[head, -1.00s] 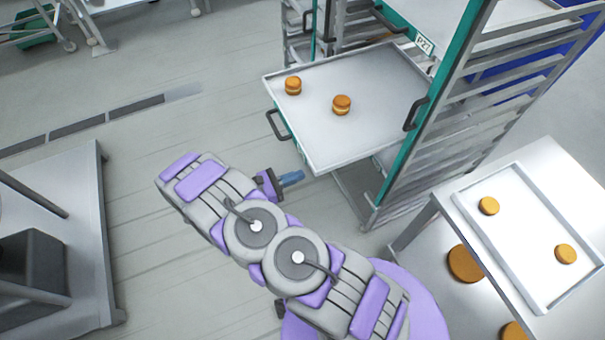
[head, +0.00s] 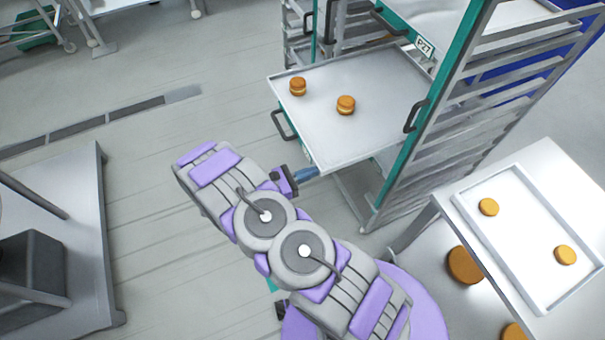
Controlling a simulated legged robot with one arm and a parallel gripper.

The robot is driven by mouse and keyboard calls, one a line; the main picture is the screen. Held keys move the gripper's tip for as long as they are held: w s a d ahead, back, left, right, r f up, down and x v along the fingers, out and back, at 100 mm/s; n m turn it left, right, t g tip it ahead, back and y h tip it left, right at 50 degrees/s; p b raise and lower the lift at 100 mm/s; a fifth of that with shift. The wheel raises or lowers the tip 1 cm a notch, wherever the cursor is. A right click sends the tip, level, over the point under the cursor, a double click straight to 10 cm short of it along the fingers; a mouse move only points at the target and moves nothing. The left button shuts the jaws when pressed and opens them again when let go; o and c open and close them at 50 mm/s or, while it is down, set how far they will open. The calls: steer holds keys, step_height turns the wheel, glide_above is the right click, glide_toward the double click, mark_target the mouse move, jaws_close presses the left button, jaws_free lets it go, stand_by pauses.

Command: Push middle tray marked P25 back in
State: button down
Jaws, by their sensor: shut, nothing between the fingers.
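A pale tray (head: 375,125) with a dark handle (head: 283,124) on its front edge sticks out of the rack, bearing two filled rounds, one left (head: 298,87) and one nearer its middle (head: 346,105). I cannot see a P25 mark on it; a label reading P27 (head: 424,47) is on the level above. My gripper (head: 307,174), with bluish fingers, is shut and empty. It is at the tray's front edge near the near corner, right of the handle, and appears to touch it.
The rack has a green upright (head: 405,165) and metal rails on the right. A table (head: 435,212) at the lower right holds a white tray (head: 527,290) with two rounds. A grey cart (head: 75,215) stands at the left. The floor between is clear.

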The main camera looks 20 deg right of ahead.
mark_target(368, 151)
steer(key=w+d+b, duration=0.1)
steer(key=d, duration=1)
steer(key=w+d+b, duration=0.2)
steer(key=d, duration=0.9)
steer(key=w+d+b, duration=0.1)
steer(key=d+b, duration=0.1)
steer(key=d, duration=0.9)
steer(key=shift+w+d+f, duration=0.1)
steer(key=shift+w+d, duration=0.1)
steer(key=shift+w, duration=0.1)
steer(key=shift+d, duration=0.45)
steer(key=shift+w+a+r+b, duration=0.1)
steer(key=shift+w+r+b, duration=0.1)
steer(key=shift+b, duration=0.1)
steer(key=shift+s+r, duration=0.1)
steer(key=shift+a, duration=0.25)
steer(key=a, duration=0.4)
steer(key=s+a+p, duration=0.1)
steer(key=a, duration=0.3)
steer(key=a+p, duration=0.1)
steer(key=a, duration=0.4)
steer(key=shift+s, duration=0.25)
steer(key=shift+s+a+p, duration=0.1)
steer(key=shift+a+p, duration=0.1)
steer(key=shift+p, duration=0.1)
steer(key=shift+d+f, duration=0.3)
steer(key=shift+d, duration=0.05)
